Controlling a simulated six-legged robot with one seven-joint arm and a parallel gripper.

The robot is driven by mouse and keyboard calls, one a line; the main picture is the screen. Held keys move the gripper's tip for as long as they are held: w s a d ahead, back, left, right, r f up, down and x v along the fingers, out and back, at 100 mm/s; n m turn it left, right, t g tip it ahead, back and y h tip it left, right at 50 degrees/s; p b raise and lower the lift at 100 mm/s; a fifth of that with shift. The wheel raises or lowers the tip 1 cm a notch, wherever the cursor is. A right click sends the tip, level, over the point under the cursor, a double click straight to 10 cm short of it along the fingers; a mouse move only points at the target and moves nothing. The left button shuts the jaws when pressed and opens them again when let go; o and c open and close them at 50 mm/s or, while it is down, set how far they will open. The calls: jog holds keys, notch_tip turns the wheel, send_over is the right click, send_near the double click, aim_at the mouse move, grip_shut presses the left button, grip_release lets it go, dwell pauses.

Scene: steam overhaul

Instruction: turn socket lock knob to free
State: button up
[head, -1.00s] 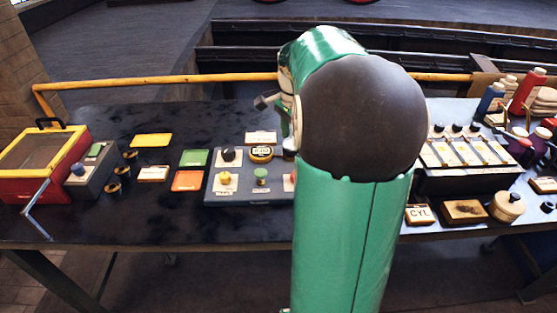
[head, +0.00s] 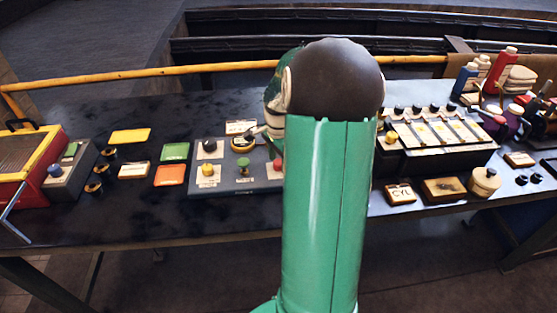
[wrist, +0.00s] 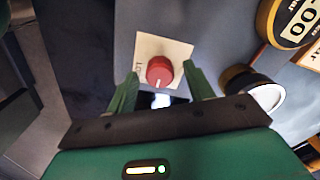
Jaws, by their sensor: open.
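The red knob (wrist: 160,71) sits on a square cream plate (wrist: 178,47) with a partly readable label in the wrist view. A pale mark on the knob points toward the bottom of the picture. My gripper (wrist: 160,75) is open, with one green finger on each side of the knob and a visible gap on both sides. I cannot tell how deep the tips reach. In the head view the red knob (head: 278,164) shows at the right end of the grey control panel (head: 222,186), partly covered by my arm. My fingers are mostly hidden there.
A yellow-rimmed dial (wrist: 287,20) and a black knob with a pale top (wrist: 258,90) lie close right of my gripper. The panel also carries a yellow knob (head: 208,169) and green knob (head: 243,166). A lever bank (head: 440,131) stands right of my arm.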

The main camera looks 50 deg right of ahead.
jog(key=shift+f, duration=0.25)
jog(key=shift+c, duration=0.2)
jog(key=c, duration=0.9)
